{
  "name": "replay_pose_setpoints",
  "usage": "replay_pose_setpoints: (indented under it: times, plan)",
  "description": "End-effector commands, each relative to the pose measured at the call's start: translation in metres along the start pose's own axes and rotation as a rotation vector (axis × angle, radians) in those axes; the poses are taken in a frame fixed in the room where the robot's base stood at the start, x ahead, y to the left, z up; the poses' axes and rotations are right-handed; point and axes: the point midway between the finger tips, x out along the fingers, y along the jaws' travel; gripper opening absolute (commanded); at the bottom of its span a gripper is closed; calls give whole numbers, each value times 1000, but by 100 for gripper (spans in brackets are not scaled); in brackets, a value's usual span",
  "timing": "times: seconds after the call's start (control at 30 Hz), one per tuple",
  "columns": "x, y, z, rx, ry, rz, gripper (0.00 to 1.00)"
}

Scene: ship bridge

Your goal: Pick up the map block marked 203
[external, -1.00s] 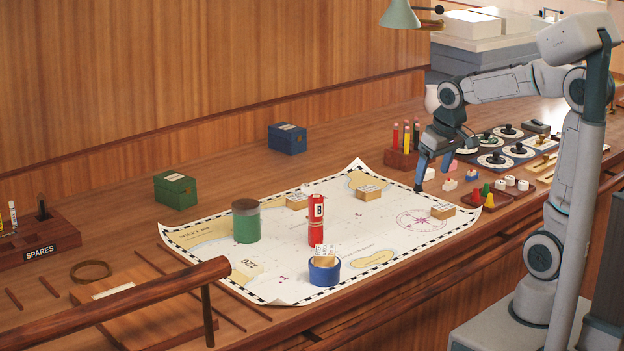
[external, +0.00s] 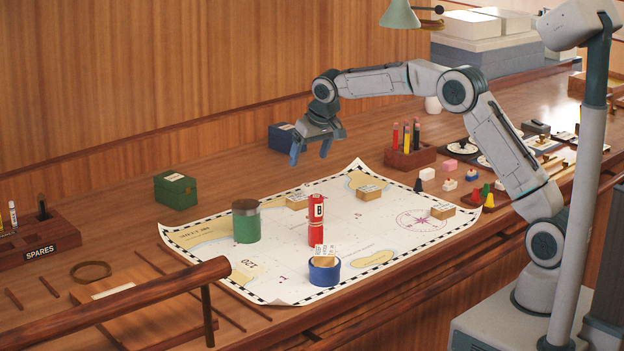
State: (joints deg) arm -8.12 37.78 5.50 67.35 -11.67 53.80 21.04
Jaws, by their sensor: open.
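Several small tan map blocks with white label tops rest on the chart (external: 330,255). One block (external: 297,201) is at its back edge, below my gripper. One block (external: 369,192) is at the back right, and one block (external: 443,211) is near the right edge. Their markings are too small to read, so I cannot tell which is 203. My gripper (external: 311,156) is open and empty, pointing down in the air above the chart's back edge, apart from every block.
On the chart stand a green canister (external: 246,222), a tall red cylinder (external: 316,222) and a blue cup (external: 324,270) holding labelled pieces. A dark blue box (external: 283,138) is behind my gripper, and a green box (external: 175,190) is left. A wooden rail (external: 120,302) crosses the front left.

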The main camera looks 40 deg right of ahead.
Motion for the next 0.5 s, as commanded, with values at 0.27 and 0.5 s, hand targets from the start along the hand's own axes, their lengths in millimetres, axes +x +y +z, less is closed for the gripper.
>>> replay_pose_setpoints:
  times: [0.27, 0.5]
  plan:
    - [43, 0, -1, 2, -3, 1, 76]
    - [80, 0, 0, 2, -1, 0, 76]
